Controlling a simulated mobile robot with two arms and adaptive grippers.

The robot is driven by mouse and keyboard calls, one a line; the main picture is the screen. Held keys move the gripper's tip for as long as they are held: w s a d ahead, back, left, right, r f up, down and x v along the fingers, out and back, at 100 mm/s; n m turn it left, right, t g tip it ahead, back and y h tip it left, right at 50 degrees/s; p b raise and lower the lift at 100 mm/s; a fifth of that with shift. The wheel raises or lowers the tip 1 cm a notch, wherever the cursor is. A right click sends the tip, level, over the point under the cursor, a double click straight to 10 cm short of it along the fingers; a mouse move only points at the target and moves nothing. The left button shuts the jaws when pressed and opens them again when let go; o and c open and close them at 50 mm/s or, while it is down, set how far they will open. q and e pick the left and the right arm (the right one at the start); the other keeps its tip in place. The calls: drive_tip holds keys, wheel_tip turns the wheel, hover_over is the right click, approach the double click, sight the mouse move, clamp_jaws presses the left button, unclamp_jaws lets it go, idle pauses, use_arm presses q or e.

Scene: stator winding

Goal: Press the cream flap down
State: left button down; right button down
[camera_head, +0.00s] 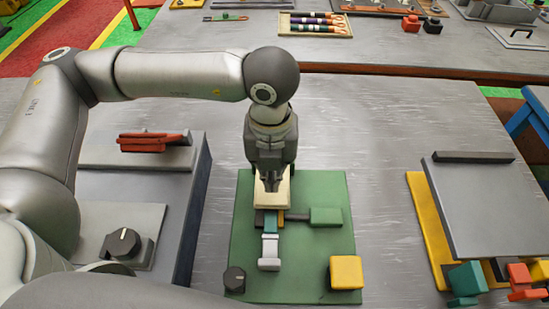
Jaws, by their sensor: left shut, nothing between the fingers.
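The cream flap (284,193) is on the green baseplate (303,263) at the middle of the table. My left gripper (271,188) comes down over it from above, shut and empty, with its fingertips at the flap. I cannot tell whether they touch it. The gripper hides part of the flap. In front of the flap are a teal piece (270,222) and a pale grey T-shaped piece (269,252). My right gripper is not in view.
On the baseplate are a green block (326,216), a yellow block (346,272) and a black knob (235,279). A grey unit with a black dial (123,243) stands left. A grey plate (480,205) over a yellow base is right. The table between is clear.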

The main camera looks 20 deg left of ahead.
use_arm(q)
wheel_tip(320, 180, up, 5)
drive_tip(key=shift+r+p, duration=0.1)
drive_tip(key=shift+p, duration=0.95)
drive_tip(key=shift+s, duration=0.1)
